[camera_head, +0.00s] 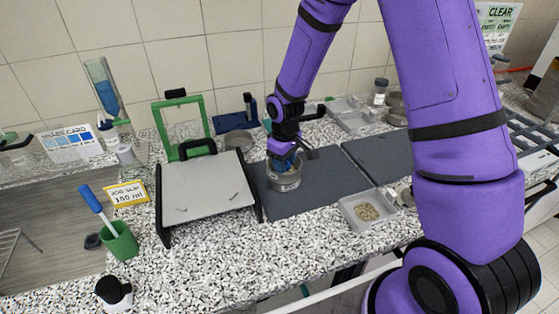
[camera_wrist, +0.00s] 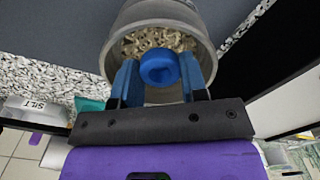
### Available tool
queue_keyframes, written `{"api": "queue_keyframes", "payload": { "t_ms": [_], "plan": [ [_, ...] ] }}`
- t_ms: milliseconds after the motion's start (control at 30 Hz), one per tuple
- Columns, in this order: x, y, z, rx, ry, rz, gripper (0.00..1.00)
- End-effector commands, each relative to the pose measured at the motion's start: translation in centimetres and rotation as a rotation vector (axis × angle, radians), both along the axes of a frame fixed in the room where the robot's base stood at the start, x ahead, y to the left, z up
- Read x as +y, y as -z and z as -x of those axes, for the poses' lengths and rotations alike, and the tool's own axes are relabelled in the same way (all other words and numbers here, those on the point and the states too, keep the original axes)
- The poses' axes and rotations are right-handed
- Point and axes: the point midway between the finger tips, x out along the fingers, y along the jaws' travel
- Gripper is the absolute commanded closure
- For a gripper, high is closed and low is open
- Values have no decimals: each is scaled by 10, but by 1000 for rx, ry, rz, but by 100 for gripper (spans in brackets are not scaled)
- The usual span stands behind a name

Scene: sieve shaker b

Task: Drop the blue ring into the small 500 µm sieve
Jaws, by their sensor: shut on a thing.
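The small metal sieve (camera_head: 284,181) stands on the dark grey mat, with my gripper (camera_head: 284,158) right above its mouth. In the wrist view the sieve (camera_wrist: 208,42) holds pale granular pieces. The blue ring (camera_wrist: 159,68) is between the two blue fingertips of my gripper (camera_wrist: 160,80), which is shut on it. The ring is over the near part of the sieve's opening; I cannot tell whether it touches the contents. Any size marking on the sieve is too small to read.
A silver board on a black frame (camera_head: 205,187) stands close left of the sieve. A clear tray of grains (camera_head: 366,211) is to the right. A green cup (camera_head: 121,242) and a yellow job slip (camera_head: 127,193) are at the left. The mat (camera_head: 328,185) right of the sieve is bare.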

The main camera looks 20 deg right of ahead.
Motion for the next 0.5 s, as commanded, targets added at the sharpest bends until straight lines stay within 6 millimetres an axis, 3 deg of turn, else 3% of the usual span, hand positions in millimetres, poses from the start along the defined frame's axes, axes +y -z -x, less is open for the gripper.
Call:
{"api": "queue_keyframes", "payload": {
  "t_ms": [433,467,500],
  "plan": [
    [-2,10,1,0,0,0,82],
    [-2,10,1,0,0,0,53],
    [-2,9,1,0,0,0,50]
  ]
}}
